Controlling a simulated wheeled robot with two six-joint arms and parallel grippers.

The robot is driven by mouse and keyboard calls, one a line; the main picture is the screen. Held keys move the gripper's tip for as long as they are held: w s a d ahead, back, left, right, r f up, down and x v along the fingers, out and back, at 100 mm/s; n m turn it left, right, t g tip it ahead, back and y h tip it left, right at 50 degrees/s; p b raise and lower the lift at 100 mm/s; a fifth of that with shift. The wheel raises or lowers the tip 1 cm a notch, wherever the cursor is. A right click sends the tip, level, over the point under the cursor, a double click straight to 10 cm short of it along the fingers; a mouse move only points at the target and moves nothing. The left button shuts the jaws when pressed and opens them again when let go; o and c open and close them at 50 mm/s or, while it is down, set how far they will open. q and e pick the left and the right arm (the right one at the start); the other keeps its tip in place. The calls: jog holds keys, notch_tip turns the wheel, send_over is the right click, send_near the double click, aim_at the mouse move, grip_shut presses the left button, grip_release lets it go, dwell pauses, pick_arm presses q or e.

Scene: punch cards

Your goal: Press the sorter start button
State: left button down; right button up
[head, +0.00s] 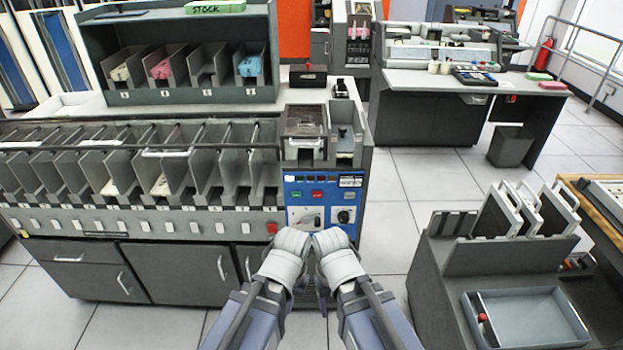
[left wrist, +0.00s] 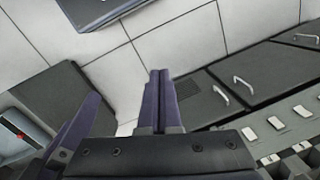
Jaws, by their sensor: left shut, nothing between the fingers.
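The card sorter is a long grey machine with a row of pockets (head: 160,222). Its blue control panel (head: 325,217) is at the right end. A small green button (head: 297,195) and a small red button (head: 318,194) sit on the panel; their labels are too small to read. My left gripper (left wrist: 160,80) is shut and empty, pointing at the floor side of the sorter front in the left wrist view.
A grey stand with a tray (head: 530,335) is at right front. A desk (head: 470,85) and bin (head: 510,146) stand behind. Floor (head: 430,165) between them is clear.

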aim_at(296, 195)
dwell(0.8)
pick_arm(q)
jog(key=w+d+f+n+t+h+b, duration=0.1)
jog(key=w+d+n+t+h+b, duration=0.15)
jog(key=w, duration=0.25)
jog(key=w+d+f+n+t+h+b, duration=0.1)
jog(key=w+n+h, duration=0.1)
jog(key=w+n, duration=0.25)
jog(key=w+a+r+n+t+h+b, duration=0.1)
jog(key=w+r+n+t, duration=0.2)
jog(key=w, duration=0.3)
jog(key=w+a+r+n+t+h+b, duration=0.1)
jog(key=w+a+r+n+t+h, duration=0.1)
jog(key=w+n, duration=0.4)
jog(key=shift+w+a+r+t, duration=0.3)
jog(key=shift+w+r+t, duration=0.35)
jog(key=shift+w, duration=0.1)
jog(key=shift+w, duration=4.4)
jog(key=shift+w, duration=0.1)
